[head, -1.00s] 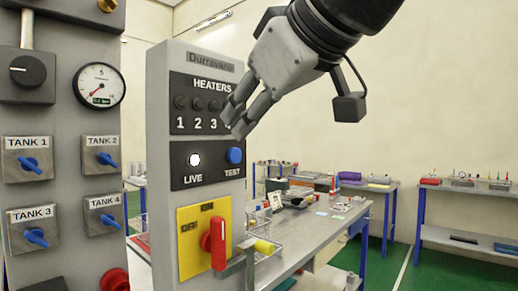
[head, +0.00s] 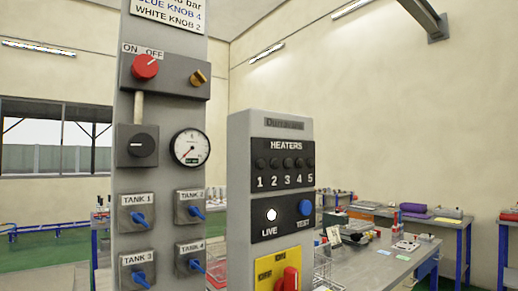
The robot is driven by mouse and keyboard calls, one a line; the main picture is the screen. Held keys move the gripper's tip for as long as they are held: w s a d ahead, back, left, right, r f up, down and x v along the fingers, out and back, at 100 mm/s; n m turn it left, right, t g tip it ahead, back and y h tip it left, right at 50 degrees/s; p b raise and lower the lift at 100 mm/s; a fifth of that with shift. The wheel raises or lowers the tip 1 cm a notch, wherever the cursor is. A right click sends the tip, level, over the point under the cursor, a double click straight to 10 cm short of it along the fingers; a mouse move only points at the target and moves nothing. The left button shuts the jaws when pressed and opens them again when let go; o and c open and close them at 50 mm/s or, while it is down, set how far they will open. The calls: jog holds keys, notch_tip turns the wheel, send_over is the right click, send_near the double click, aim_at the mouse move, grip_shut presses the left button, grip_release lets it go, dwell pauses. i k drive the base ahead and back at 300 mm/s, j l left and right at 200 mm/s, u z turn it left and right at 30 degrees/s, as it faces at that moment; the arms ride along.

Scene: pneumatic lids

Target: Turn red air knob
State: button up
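A round red knob (head: 145,67) sits high on the tall grey panel (head: 165,20) at left, under ON and OFF labels. A white mark shows on it, tilted up toward the right, roughly between the two labels. A brass-coloured fitting (head: 198,78) is on the same grey block to its right. A second red handle (head: 290,281) is low on the yellow plate (head: 266,286) of the shorter panel, partly cut off by the bottom edge. My gripper is outside the head view.
A black knob (head: 142,145), a pressure gauge (head: 190,148) and several blue tank knobs are below on the tall panel. The heater panel (head: 239,190) stands close on its right. Workbenches (head: 385,261) are behind.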

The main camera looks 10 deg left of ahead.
aim_at(145, 67)
jog(key=j+u, duration=0.15)
jog(key=u, duration=0.9)
